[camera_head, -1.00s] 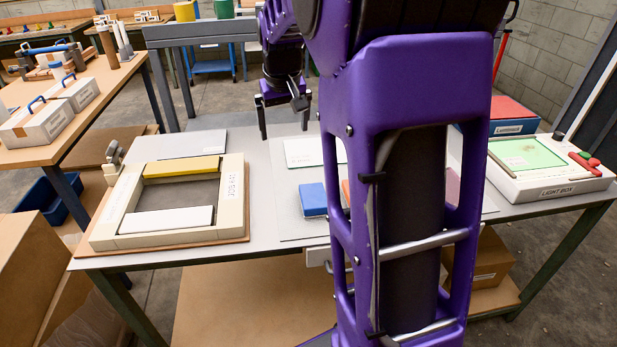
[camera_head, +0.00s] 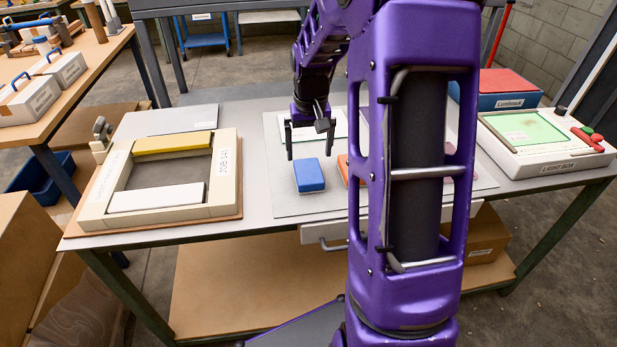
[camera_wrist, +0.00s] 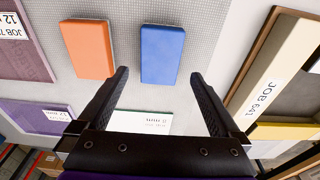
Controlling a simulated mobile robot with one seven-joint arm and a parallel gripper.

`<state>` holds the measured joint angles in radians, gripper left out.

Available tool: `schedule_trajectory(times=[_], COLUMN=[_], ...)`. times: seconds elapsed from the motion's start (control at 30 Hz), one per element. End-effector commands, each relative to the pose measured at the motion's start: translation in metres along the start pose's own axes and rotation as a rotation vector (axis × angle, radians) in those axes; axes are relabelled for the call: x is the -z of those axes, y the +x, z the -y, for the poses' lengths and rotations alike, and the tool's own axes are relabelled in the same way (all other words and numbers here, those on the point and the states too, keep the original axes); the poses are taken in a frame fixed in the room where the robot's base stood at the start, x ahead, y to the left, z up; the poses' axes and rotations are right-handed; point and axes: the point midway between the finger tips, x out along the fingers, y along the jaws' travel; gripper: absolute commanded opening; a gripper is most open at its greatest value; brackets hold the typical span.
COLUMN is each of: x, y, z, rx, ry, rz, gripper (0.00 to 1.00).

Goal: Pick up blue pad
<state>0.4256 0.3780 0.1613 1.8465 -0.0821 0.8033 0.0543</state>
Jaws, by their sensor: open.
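The blue pad (camera_head: 309,175) is a small block lying flat on a light grey mat (camera_head: 283,203) on the table. My gripper (camera_head: 308,157) is open and empty, just behind and above the blue pad in the head view. In the wrist view the blue pad (camera_wrist: 161,53) lies ahead of the fingertips, roughly in line with the gap between my gripper's fingers (camera_wrist: 159,78). The fingers do not touch it there.
An orange pad (camera_wrist: 88,48) lies beside the blue pad with a narrow gap. A frame marked JOB 641 (camera_head: 227,168) with yellow and white bars stands to the left. A light box (camera_head: 545,150) stands at the right. My arm hides part of the table.

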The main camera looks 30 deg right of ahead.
Motion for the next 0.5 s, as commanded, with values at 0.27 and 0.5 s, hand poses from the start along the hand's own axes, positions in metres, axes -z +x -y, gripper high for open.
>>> schedule_trajectory(times=[0.27,0.5], x=[0.000,-0.001], y=[0.018,0.052], z=[0.000,0.001], rx=[-0.001,0.000], ry=[0.000,0.000], rz=[0.001,0.002], gripper=[1.00,1.00])
